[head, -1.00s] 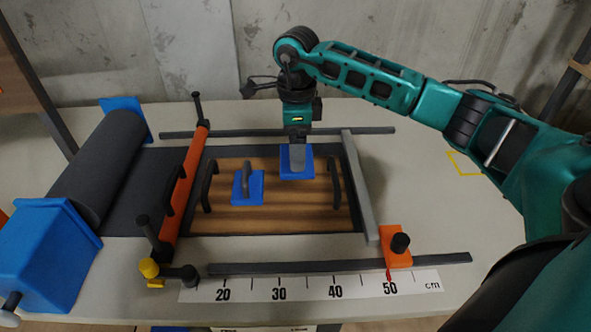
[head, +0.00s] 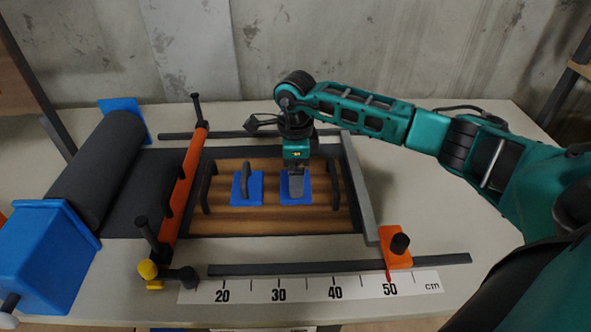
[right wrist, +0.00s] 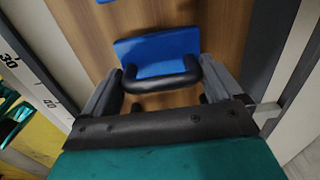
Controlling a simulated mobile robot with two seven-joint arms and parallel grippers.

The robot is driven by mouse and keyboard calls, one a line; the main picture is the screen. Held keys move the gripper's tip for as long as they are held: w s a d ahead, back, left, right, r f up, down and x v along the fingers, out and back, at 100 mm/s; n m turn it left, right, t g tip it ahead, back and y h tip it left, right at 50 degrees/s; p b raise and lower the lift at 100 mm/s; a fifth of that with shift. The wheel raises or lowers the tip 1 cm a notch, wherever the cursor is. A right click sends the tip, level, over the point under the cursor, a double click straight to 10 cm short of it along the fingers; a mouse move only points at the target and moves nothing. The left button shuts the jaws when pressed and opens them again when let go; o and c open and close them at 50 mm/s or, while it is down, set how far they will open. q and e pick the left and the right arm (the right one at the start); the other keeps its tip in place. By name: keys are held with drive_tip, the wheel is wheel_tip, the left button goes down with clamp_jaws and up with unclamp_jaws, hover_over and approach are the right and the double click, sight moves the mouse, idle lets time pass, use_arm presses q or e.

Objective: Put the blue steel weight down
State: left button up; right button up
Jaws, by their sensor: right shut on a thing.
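My right gripper (head: 296,183) is shut on the black handle of a blue steel weight (head: 286,200), which is at the right part of the wooden board (head: 270,222). The weight looks flat and level, on or very close to the board; I cannot tell whether it touches. In the right wrist view the weight's blue plate (right wrist: 155,52) and its handle (right wrist: 160,82) show between my fingers. A second blue weight (head: 240,197) with a dark upright handle stands on the board just to the left. My left gripper is not in view.
The board has black handles at its left (head: 208,187) and right (head: 334,185). An orange bar (head: 184,185) lies to the left, with a dark roll (head: 98,165) beyond it. A grey bar (head: 360,190) lies right. A ruler strip (head: 310,289) runs along the front.

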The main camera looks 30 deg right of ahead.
drive_tip(key=shift+w, duration=0.1)
drive_tip(key=o, duration=1.6)
drive_tip(key=shift+f, duration=0.1)
wheel_tip(320, 180, up, 12)
drive_tip(key=shift+s, duration=0.2)
